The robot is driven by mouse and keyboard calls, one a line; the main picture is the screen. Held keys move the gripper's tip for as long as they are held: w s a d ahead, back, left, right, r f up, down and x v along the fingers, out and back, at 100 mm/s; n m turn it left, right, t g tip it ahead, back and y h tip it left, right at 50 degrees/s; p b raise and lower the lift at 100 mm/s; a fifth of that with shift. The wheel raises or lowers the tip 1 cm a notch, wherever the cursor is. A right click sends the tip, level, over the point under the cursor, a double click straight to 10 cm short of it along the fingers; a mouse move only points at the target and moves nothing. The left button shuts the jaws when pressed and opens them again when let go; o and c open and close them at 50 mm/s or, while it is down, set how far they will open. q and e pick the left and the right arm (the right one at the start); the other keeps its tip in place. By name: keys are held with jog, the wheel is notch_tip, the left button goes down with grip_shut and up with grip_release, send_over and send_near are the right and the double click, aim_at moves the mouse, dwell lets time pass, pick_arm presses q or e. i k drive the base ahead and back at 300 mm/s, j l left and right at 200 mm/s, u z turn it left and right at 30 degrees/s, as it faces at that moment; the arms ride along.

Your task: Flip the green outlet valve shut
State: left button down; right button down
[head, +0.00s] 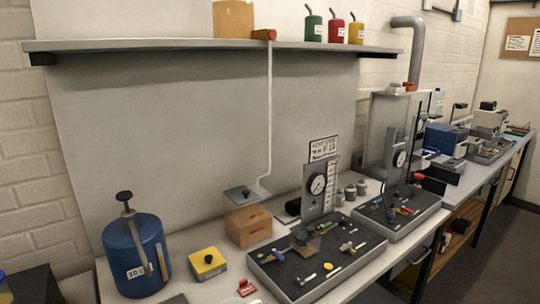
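I cannot single out the green outlet valve with certainty in the head view. The near black tray (262,259) holds small fittings, too small to tell their handle positions. A gauge panel (313,204) with a round dial stands upright at its back edge. A second black tray (373,234) with small coloured fittings and its own gauge (399,158) stands behind to the right. A blue cylinder (132,258) with a black knob on top stands at the left of the bench. Neither of my grippers is in view.
A yellow box (208,263) with a black button, a small red piece (247,287) and a wooden block (248,225) under a metal plate sit between cylinder and near tray. A wall shelf (150,45) above carries green (314,29), red (336,31) and yellow (356,33) cans.

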aim_at(322, 227)
jog(key=i+l, duration=0.4)
jog(key=i+l+u, duration=0.1)
jog(key=i+l, duration=0.25)
jog(key=l, duration=0.15)
jog(key=i+l+u, duration=0.1)
jog(key=i+l, duration=0.25)
jog(key=l, duration=0.15)
